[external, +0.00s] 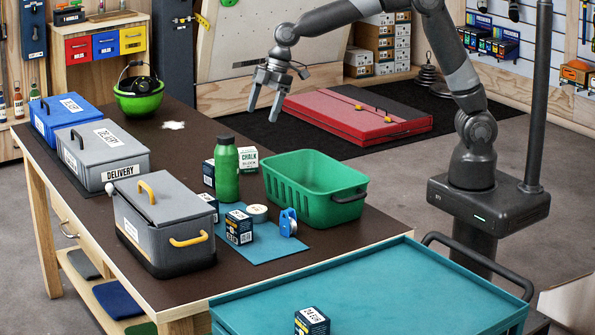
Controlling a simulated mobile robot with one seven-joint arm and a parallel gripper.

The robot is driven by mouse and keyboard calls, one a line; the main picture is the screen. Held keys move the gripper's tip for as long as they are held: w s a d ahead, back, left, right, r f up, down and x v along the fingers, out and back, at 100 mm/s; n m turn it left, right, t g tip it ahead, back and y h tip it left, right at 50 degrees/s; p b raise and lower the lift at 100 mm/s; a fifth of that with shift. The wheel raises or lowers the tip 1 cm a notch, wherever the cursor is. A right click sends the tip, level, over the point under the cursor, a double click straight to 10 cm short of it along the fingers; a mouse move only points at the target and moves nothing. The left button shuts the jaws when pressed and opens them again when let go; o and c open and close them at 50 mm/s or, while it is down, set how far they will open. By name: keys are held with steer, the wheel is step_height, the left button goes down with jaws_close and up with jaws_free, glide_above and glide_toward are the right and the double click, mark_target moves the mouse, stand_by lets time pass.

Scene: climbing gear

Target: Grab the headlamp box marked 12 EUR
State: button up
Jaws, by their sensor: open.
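Small dark blue boxes with pale labels stand on the brown table: one on the blue mat (239,227), one behind it (208,205) by the grey toolbox and one (208,174) beside the green bottle. A similar box (312,321) sits on the teal cart at the front; its top print looks like 24 EUR. I cannot read the prices on the table boxes, so I cannot tell which is marked 12 EUR. My gripper (264,114) is open and empty, pointing down, high and well apart from the boxes.
A green bottle (227,170), a chalk box (248,159), a tape roll (257,213), a blue pulley-like item (288,223) and a green basket (313,185) crowd around the boxes. A grey toolbox (164,228) stands left. The teal cart (390,285) is mostly clear.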

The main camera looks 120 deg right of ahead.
steer(key=w+d+f, duration=0.3)
steer(key=d+f, duration=0.4)
steer(key=d, duration=0.4)
glide_toward(208, 186)
steer(key=x, duration=0.5)
steer(key=shift+w+f, duration=0.15)
steer(key=shift+f, duration=0.2)
steer(key=shift+c, duration=0.4)
steer(key=c, duration=1)
